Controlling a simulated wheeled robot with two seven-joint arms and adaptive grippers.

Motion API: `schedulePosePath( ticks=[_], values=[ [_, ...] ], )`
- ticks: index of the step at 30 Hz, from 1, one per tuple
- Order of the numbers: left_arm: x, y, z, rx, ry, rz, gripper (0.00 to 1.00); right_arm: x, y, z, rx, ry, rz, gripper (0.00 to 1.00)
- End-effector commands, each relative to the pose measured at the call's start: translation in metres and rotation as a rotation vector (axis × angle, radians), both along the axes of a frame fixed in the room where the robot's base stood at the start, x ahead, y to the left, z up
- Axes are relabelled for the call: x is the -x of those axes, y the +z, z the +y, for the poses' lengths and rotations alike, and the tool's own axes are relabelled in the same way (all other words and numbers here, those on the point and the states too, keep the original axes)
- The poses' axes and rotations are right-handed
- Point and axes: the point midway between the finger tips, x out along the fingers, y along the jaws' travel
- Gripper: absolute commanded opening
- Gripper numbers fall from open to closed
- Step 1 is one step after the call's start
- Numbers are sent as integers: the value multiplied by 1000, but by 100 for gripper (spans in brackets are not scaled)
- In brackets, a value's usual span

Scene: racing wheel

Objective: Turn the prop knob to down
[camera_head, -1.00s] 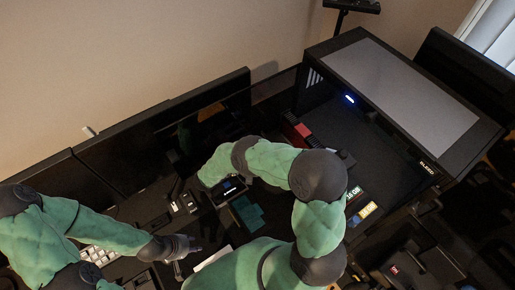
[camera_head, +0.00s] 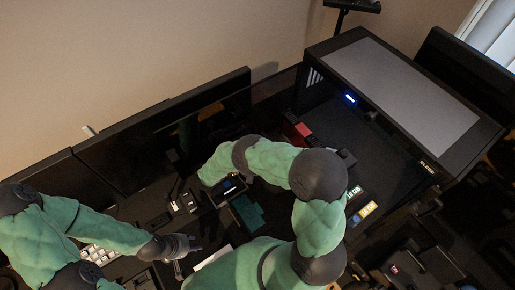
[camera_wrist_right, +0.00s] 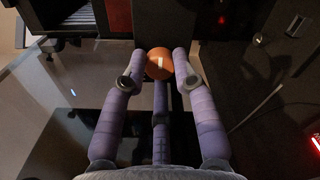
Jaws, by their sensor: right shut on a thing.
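The knob (camera_wrist_right: 160,63) shows in the right wrist view as a round orange cap with a short white mark running roughly up and down on its face. My right gripper (camera_wrist_right: 161,68) has purple fingers closed around it, touching it on the left and right, with a third finger below. In the head view, the right arm's green and black links cover the right gripper and the knob. My left gripper (camera_head: 183,246) is dark and hangs low over the desk at lower left. Whether it is open or shut is unclear.
A large black computer case (camera_head: 400,100) with a grey top stands at the right. Dark monitors (camera_head: 165,135) line the wall at the left. A light keyboard (camera_head: 98,255) lies near my left arm. Small boxes and devices crowd the desk around the right arm.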

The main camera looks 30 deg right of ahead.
Motion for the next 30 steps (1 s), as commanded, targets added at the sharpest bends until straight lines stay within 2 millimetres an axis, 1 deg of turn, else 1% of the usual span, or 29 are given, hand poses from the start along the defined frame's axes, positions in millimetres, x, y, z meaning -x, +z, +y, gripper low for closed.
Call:
schedulePosePath(
  ticks=[10,16,20,30],
  values=[
    [0,-2,0,0,0,0,40,1,-1,0,4,-2,32,0],
    [0,-7,0,0,0,0,40,1,-1,0,9,-2,102,0],
    [0,-14,0,0,0,0,40,0,-2,0,17,-2,194,0],
    [0,-29,0,0,0,0,40,0,-2,0,42,-2,511,0]
  ],
)
